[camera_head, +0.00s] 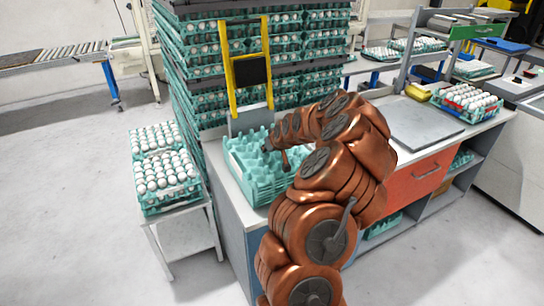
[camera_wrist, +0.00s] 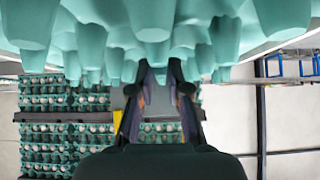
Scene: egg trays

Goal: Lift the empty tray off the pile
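A low pile of empty teal egg trays (camera_head: 262,188) lies on the bench. The top tray (camera_head: 250,157) shows rows of bare pegs and no eggs. My gripper (camera_head: 284,165) is at the right part of this tray, partly hidden by my arm. In the wrist view, the tray's teal pegs (camera_wrist: 90,42) fill the upper part. My two dark fingers (camera_wrist: 158,72) reach up among them, with a narrow gap between the tips. A peg shows at this gap. I cannot tell whether the fingers touch it or pinch it.
A tall stack of filled egg trays (camera_head: 205,75) with a yellow frame (camera_head: 231,82) stands just behind the pile. A small table (camera_head: 180,218) at left holds trays of eggs (camera_head: 165,190). A grey plate (camera_head: 415,125) lies right of my arm. The floor at left is clear.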

